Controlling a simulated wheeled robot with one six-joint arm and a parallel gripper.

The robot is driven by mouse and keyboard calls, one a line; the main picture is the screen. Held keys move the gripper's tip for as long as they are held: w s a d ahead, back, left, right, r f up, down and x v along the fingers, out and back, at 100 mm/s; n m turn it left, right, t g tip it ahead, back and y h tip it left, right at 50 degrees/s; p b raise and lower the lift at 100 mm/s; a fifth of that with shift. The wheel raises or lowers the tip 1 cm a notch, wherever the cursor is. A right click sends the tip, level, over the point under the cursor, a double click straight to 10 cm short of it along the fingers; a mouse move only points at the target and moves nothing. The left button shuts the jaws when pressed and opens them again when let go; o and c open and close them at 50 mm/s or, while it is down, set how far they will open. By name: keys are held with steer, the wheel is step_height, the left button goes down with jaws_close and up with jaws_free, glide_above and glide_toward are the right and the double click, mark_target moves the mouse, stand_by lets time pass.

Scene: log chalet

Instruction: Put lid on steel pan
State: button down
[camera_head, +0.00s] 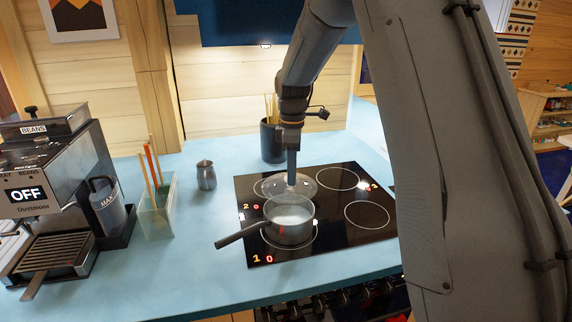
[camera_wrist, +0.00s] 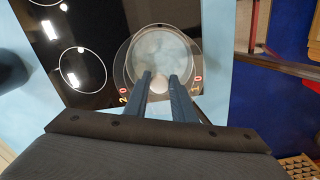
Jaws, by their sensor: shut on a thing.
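The steel pan (camera_head: 291,232) stands upright on the black hob, its dark handle pointing to the lower left in the head view. The round glass lid (camera_head: 303,187) has a steel rim and a pale knob. My gripper (camera_head: 291,180) points down and is shut on the lid's knob. In the head view the lid shows just behind and above the pan's rim; its exact height over the pan is hard to tell. In the wrist view the knob (camera_wrist: 160,85) sits between the two fingers, and the pan shows partly through the lid's glass (camera_wrist: 158,52).
The hob (camera_head: 335,222) lies on a pale blue counter (camera_head: 190,262). A dark utensil pot (camera_head: 272,142) stands behind the hob. A small steel jug (camera_head: 206,176), a clear container (camera_head: 157,212) and a coffee machine (camera_head: 55,185) stand to the left. The counter left of the pan handle is clear.

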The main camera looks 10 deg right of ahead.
mark_target(292, 192)
steer(key=shift+w, duration=0.15)
steer(key=shift+a, duration=0.15)
steer(key=shift+r, duration=0.1)
steer(key=shift+f+b, duration=1.15)
steer(key=shift+f, duration=2.4)
steer(key=shift+f, duration=0.35)
steer(key=c, duration=0.9)
jaws_free()
steer(key=shift+r, duration=0.1)
